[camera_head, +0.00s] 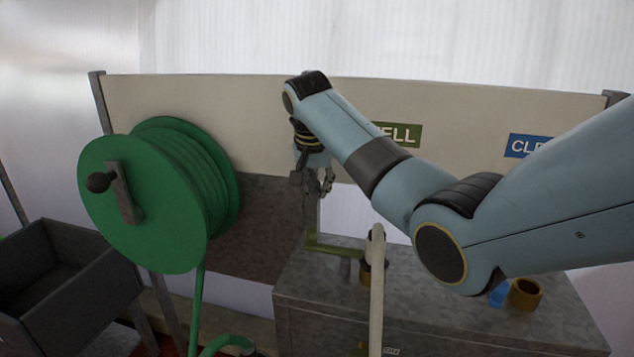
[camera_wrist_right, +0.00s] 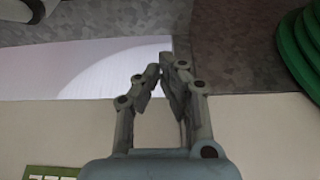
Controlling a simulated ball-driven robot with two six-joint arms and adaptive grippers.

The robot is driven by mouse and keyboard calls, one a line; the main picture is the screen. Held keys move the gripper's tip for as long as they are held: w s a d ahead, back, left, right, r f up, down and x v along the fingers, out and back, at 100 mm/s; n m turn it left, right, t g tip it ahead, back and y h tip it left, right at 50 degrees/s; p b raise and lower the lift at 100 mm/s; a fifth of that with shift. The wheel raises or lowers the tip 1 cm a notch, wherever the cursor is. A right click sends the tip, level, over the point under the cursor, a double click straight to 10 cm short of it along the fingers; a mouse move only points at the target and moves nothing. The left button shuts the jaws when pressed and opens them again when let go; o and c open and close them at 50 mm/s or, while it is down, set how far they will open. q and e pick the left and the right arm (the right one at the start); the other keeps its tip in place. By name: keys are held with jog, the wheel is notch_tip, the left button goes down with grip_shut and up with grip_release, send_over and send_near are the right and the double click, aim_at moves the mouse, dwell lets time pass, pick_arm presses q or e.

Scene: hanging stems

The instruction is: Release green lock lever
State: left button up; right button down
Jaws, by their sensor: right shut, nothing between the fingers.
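The green lever (camera_head: 335,247) sits on top of the grey metal box, left of a pale upright handle (camera_head: 376,290). I take it for the lock lever; it lies roughly level, above a short grey post. My right gripper (camera_head: 326,190) hangs above the lever and apart from it, in front of the cream panel. In the right wrist view its fingertips (camera_wrist_right: 164,66) are together, with nothing between them. I cannot make out the lever in that view. My left gripper is not in view.
A green hose reel (camera_head: 140,205) with a black crank knob stands at left. A dark open bin (camera_head: 75,290) is below it. The metal box (camera_head: 300,300) also carries a brass fitting (camera_head: 525,294) at right. Green and blue signs are on the cream panel (camera_head: 200,100).

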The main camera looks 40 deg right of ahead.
pick_arm(q)
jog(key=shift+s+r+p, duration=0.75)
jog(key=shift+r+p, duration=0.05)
jog(key=shift+p, duration=0.05)
pick_arm(e)
jog(key=f, duration=0.1)
jog(key=s+a+f, duration=0.1)
jog(key=f, duration=0.3)
jog(key=shift+s+a+f, duration=0.15)
jog(key=shift+s+a, duration=0.1)
jog(key=shift+a, duration=0.05)
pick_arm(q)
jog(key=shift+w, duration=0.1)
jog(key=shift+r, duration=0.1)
